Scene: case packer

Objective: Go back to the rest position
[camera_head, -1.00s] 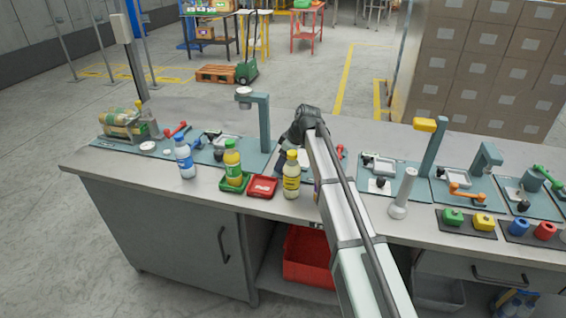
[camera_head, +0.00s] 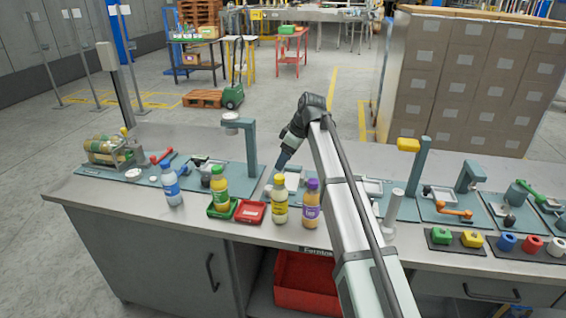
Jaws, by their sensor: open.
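My arm reaches over the workbench (camera_head: 130,203). My gripper (camera_head: 281,164) shows as a dark shape pointing down and left from the wrist, above the rear of the bench. It is open, small in view, and appears empty. Its fingers are hard to make out. It is behind and apart from a bottle with a yellow cap (camera_head: 280,204) and a bottle with a purple label (camera_head: 311,210), which both stand upright.
A blue-labelled bottle (camera_head: 172,188) stands further left. Fixtures with posts and levers line the bench. Stacked cartons (camera_head: 455,90) stand behind.

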